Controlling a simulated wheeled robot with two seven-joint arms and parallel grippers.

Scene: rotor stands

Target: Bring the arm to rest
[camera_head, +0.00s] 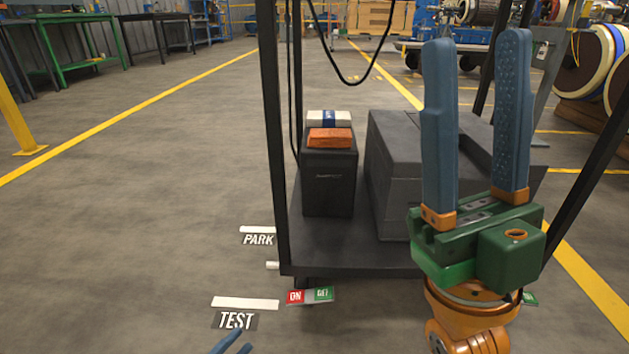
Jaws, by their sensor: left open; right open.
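My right gripper (476,42) is raised large in the right of the head view, its two blue fingers pointing up and spread apart with nothing between them. Its green body and orange wrist show below. It stands in front of a dark wheeled cart and hides part of it. My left gripper (241,341) shows only as blue fingertips at the bottom edge, near the TEST floor mark (236,320). Its fingers are apart, and the rest of it is out of view.
The black-framed cart (325,242) carries a dark box (330,180) with an orange block (330,138) on it, and a larger grey case (395,165). A PARK mark (258,239) lies left of the cart. Open floor lies left; green benches (75,45) stand far left.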

